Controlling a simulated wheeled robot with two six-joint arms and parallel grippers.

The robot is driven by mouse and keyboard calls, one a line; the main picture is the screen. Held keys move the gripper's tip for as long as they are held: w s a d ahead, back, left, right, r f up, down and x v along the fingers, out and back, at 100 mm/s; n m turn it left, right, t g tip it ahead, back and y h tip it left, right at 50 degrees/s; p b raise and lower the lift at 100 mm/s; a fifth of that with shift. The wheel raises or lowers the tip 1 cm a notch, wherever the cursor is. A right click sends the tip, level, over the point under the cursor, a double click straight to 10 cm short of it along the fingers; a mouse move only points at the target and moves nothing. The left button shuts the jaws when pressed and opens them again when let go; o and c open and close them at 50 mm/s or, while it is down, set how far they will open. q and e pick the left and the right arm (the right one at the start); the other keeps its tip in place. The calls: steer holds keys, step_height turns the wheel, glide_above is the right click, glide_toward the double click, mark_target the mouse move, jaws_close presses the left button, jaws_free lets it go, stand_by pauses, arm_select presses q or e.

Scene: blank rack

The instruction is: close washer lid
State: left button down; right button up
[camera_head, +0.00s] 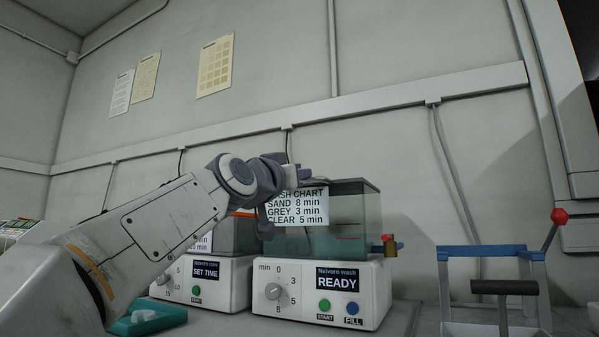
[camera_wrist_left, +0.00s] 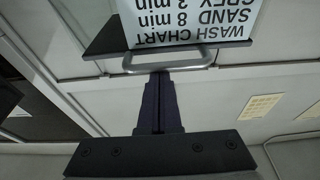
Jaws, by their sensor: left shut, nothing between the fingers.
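The washer (camera_head: 325,290) has a white base labelled READY and a clear tank (camera_head: 350,215) with greenish liquid. A dark lid (camera_head: 355,186) shows at the tank's top; its exact angle is hard to tell in the head view. In the left wrist view the lid is a dark plate (camera_wrist_left: 103,42) with a grey bar handle (camera_wrist_left: 205,58). My left gripper (camera_head: 303,176) is at the tank's top left. Its fingers (camera_wrist_left: 160,80) are shut and empty, their tips close to the handle; contact cannot be told. My right gripper is not in view.
The WASH CHART sign (camera_head: 297,206) is in front of the tank. A second machine labelled SET TIME (camera_head: 205,270) stands left, partly behind my arm. A teal tray (camera_head: 165,317) lies front left. A blue-barred rack (camera_head: 480,251) with a red-knobbed lever (camera_head: 559,216) stands right.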

arm_select(q)
steer(key=r+b+v, duration=0.1)
steer(key=b+v, duration=0.2)
steer(key=v, duration=0.5)
steer(key=shift+s, duration=0.35)
steer(key=shift+a+r, duration=0.1)
steer(key=shift+a, duration=0.05)
